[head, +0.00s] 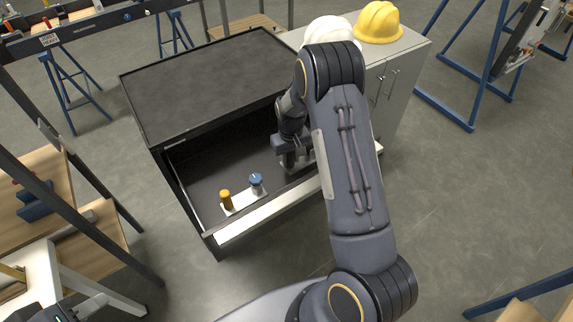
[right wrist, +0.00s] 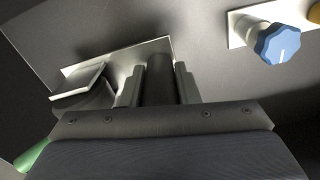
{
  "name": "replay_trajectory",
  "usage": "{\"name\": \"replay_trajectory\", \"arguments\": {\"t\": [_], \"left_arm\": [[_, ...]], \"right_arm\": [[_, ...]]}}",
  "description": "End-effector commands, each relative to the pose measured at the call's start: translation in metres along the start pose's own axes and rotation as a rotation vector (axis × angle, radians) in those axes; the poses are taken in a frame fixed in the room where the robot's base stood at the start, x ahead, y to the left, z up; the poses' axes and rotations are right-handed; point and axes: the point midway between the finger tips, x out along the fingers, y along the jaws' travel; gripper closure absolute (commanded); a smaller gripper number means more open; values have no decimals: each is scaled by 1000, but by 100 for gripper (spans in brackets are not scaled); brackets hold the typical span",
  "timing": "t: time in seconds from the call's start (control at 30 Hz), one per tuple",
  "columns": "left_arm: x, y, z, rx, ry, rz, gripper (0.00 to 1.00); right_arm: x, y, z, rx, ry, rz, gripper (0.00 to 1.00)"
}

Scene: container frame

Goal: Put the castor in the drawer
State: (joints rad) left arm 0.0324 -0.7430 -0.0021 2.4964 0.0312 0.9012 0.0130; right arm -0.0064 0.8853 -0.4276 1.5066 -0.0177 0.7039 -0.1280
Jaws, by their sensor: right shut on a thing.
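The drawer (head: 197,165) of a dark cabinet is pulled open, and its dark floor shows. My right gripper (head: 290,163) reaches down inside it, at the right end. In the right wrist view my right gripper (right wrist: 158,82) is shut on a dark narrow piece (right wrist: 160,72), seemingly the castor, mostly hidden. It is close to a pale plate (right wrist: 120,57) on the drawer floor; contact cannot be told. A small grey metal plate (right wrist: 78,82) sits just left of the fingers. Part of my left gripper (head: 82,310) shows at the bottom left edge; its fingers are not clear.
A white plate with a blue knob (head: 256,180) and an orange knob (head: 226,198) lies in the drawer, left of my gripper. A yellow helmet (head: 379,21) and a white helmet (head: 327,29) sit on a grey cabinet (head: 413,51). A wooden shelf stands at the left.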

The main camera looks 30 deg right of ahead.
Motion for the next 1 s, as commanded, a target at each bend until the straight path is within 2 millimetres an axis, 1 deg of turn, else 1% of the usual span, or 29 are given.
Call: {"name": "replay_trajectory", "arguments": {"t": [0.17,0.3,0.4,0.7,0.8,0.83,0.9,1.0], "left_arm": [[-4,2,-2,0,0,0,64],[-8,4,-4,0,0,0,64],[-9,4,-5,0,0,0,64],[-9,4,-4,0,0,0,64],[-6,3,-3,0,0,0,64],[-6,3,-3,0,0,0,64],[-7,3,-3,0,0,0,64],[-7,3,-3,0,0,0,64]], "right_arm": [[14,0,0,0,0,0,100],[34,0,0,-1,-1,0,100],[43,0,-1,0,1,0,100],[47,0,-1,0,4,0,100],[50,0,-1,0,4,0,100],[50,0,0,0,1,-1,70],[49,0,0,0,1,0,61],[49,0,0,0,1,-1,50]]}}
